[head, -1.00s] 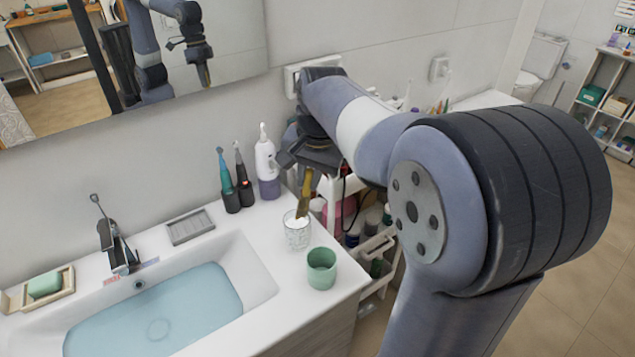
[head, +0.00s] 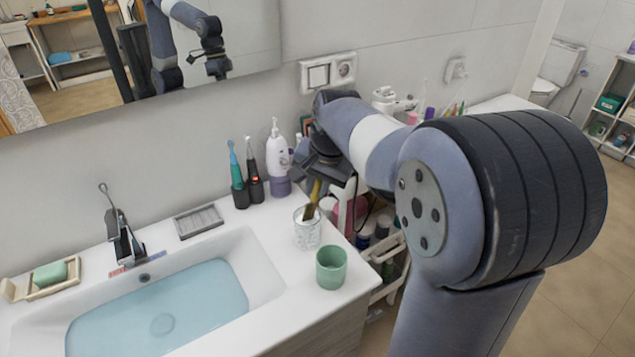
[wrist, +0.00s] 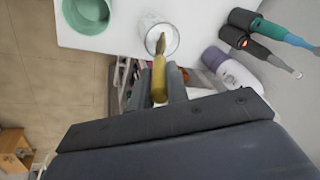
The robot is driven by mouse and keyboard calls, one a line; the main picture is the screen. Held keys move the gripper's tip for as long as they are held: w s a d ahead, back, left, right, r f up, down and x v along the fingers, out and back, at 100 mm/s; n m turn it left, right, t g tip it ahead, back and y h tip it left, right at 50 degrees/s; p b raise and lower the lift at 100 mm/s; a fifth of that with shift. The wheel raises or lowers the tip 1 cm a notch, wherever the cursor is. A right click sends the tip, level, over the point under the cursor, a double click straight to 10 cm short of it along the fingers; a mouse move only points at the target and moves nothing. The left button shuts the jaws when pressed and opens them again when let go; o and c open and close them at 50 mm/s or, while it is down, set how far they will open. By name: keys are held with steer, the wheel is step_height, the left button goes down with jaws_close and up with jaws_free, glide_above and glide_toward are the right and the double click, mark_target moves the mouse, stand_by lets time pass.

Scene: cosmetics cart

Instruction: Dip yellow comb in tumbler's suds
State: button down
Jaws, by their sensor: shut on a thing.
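The yellow comb (head: 315,189) points down from my gripper (wrist: 160,82), which is shut on it. The comb also shows in the wrist view (wrist: 159,75), with its brownish lower end over the mouth of the tumbler. The clear patterned tumbler (head: 307,234) stands on the counter near its right edge; it also shows in the wrist view (wrist: 174,30). White suds are visible inside it. In the head view the comb's lower end overlaps the tumbler's rim and seems inside its mouth; how deep it reaches is hard to tell.
A green cup (head: 331,268) stands close in front of the tumbler. Two dark-based toothbrushes (head: 239,192) and a pump bottle (head: 278,165) stand behind, by the wall. The basin (head: 265,285) lies left. A loaded cart (head: 385,250) is beyond the counter's right edge.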

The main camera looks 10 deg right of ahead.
step_height(320, 180, down, 7)
steer(key=b, duration=0.4)
steer(key=shift+r, duration=0.1)
stand_by(0.3)
steer(key=shift+r, duration=0.1)
step_height(320, 180, up, 12)
steer(key=p, duration=1)
stand_by(1.2)
